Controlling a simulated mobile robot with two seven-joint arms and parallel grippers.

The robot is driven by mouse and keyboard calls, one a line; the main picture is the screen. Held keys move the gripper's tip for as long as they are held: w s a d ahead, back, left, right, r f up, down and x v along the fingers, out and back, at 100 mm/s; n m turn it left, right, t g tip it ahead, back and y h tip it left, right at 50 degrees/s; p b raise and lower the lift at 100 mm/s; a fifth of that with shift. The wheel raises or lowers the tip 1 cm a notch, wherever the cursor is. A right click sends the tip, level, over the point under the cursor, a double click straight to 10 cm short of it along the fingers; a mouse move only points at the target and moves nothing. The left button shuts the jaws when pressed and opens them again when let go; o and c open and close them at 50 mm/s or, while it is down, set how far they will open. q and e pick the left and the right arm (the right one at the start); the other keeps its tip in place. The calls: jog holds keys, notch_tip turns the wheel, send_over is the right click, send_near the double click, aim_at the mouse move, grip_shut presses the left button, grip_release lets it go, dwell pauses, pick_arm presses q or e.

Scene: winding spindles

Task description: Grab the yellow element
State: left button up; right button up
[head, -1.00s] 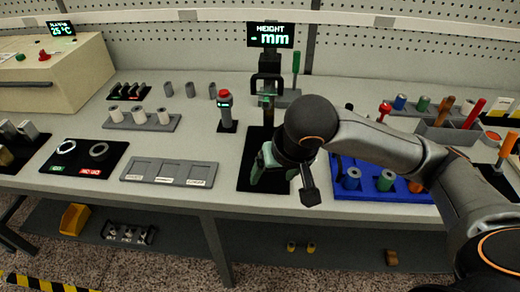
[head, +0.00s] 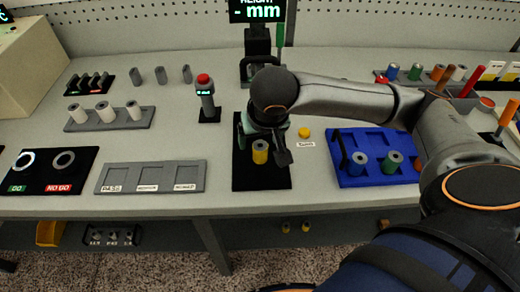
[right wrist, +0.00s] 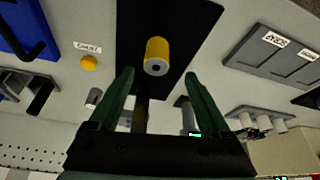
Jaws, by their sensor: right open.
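The yellow element (head: 260,152) is a short cylinder with a grey core, standing on the black mat (head: 262,180) at the middle of the bench. My right gripper (head: 264,141) is over the mat, with its fingers around the yellow element as seen in the head view. In the right wrist view the yellow element (right wrist: 157,50) lies just past the tips of the open, empty right gripper (right wrist: 159,74), roughly centred between the two green fingers. No contact shows. My left gripper is not in view.
A blue tray (head: 345,138) with several spindles is right of the mat. A grey labelled tray (head: 151,177) is to the left. A height gauge (head: 258,45) stands behind the mat. A yellow button (head: 304,133) and a red-topped device (head: 206,98) are nearby.

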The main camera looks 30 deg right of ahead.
aim_at(260, 145)
jog(key=x, duration=0.5)
jog(key=shift+d+b, duration=0.3)
jog(key=shift+c, duration=0.2)
grip_shut()
